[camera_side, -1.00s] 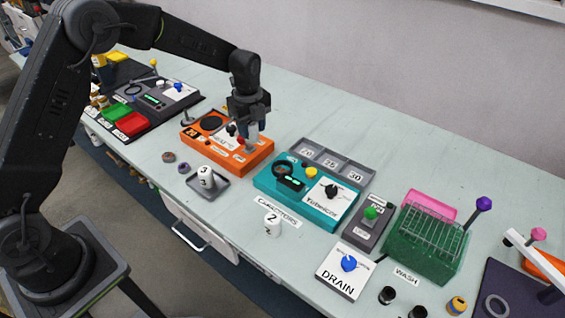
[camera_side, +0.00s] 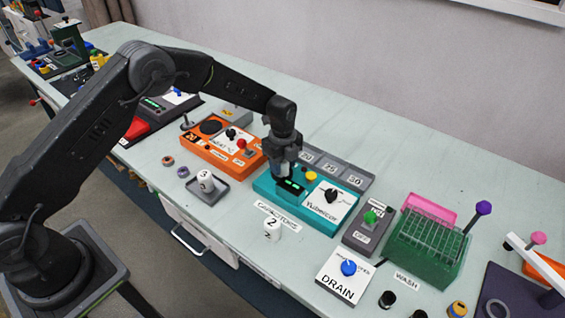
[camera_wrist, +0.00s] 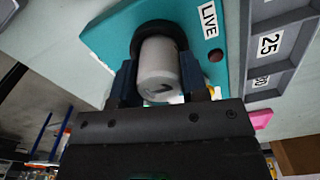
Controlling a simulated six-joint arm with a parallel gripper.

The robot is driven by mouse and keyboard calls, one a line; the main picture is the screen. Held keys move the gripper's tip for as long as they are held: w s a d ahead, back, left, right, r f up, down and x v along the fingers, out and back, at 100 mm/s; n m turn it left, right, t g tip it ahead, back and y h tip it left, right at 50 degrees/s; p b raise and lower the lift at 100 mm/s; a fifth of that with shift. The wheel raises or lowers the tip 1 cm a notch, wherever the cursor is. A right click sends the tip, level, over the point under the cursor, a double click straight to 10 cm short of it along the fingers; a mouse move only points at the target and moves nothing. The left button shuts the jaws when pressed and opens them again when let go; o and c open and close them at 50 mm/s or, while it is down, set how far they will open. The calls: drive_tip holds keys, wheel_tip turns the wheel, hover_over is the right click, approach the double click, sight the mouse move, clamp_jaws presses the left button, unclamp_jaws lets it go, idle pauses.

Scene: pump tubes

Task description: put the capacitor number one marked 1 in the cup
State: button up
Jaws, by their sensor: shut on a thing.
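My gripper (camera_side: 285,172) is low over the left part of the teal box (camera_side: 327,222). It is shut on a white cylinder (camera_wrist: 158,70), the capacitor, which sits between the two fingers in the wrist view. A dark mark shows on its near end, but I cannot read it fully. The black round cup (camera_wrist: 163,29) on the teal box shows just beyond the cylinder's far end. I cannot tell whether the cylinder is inside the cup or above it. In the side view my gripper hides both cup and cylinder.
Capacitor 2 (camera_side: 271,229) stands on the table in front of the teal box. Capacitor 3 (camera_side: 206,181) stands on a grey tray (camera_side: 214,198). An orange box (camera_side: 205,153) is to the left. A grey compartment tray (camera_side: 353,181) lies behind. A green rack (camera_side: 430,245) is farther right.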

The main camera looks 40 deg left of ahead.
drive_tip(key=shift+f, duration=0.15)
drive_tip(key=o, duration=0.9)
drive_tip(key=shift+o, duration=0.2)
